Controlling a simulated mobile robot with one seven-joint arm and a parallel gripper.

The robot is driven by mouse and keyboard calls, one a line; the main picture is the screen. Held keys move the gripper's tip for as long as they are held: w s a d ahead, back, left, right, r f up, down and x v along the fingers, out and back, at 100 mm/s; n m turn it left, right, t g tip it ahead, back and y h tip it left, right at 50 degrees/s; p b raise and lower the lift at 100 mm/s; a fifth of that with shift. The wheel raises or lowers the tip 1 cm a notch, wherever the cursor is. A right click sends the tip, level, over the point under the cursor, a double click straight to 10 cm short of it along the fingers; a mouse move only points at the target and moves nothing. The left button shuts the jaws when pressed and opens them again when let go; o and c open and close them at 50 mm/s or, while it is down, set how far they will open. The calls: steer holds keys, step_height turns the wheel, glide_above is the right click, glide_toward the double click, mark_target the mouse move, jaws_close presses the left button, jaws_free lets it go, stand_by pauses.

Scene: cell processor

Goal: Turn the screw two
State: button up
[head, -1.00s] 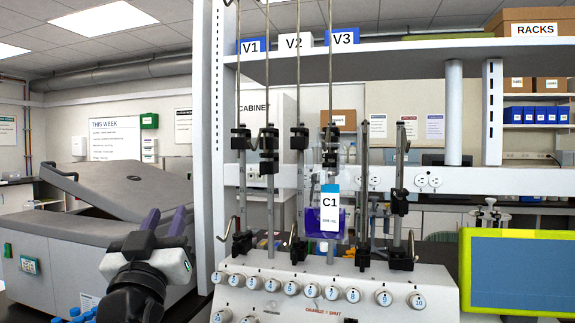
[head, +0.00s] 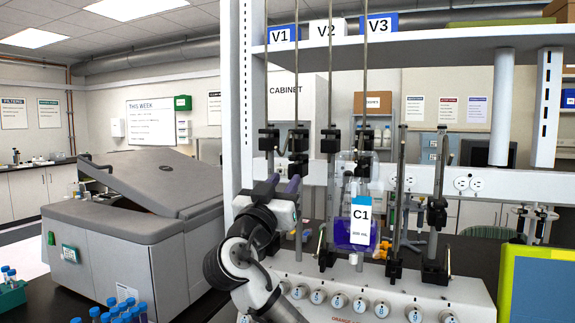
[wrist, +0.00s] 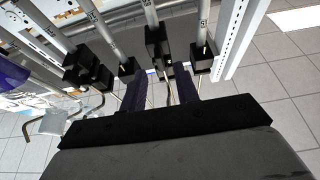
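The white processor panel (head: 400,290) carries a row of numbered round knobs (head: 382,309) along its front. No knob marked 2 can be made out; the left end of the row is hidden behind my arm. Black clamps with bent metal handles sit on the upright rods above the panel. My gripper (head: 283,180) is open, its two purple fingers in front of the left rods. In the wrist view, my gripper (wrist: 161,84) points toward black clamps (wrist: 160,46). A thin metal rod shows between the fingers; I cannot tell its depth. Nothing is held.
A C1 bag (head: 360,215) with purple liquid hangs among the rods. A grey centrifuge-like machine (head: 115,235) with a tilted lid stands left. Blue-capped tubes (head: 120,310) stand at bottom left. A yellow-green framed screen (head: 540,285) is at right. A shelf post (head: 234,110) rises behind my gripper.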

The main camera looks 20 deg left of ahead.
mark_target(292, 173)
steer(key=shift+p+x, duration=0.45)
steer(key=shift+x, duration=1.05)
steer(key=shift+f, duration=0.1)
steer(key=shift+c, duration=0.3)
jaws_close()
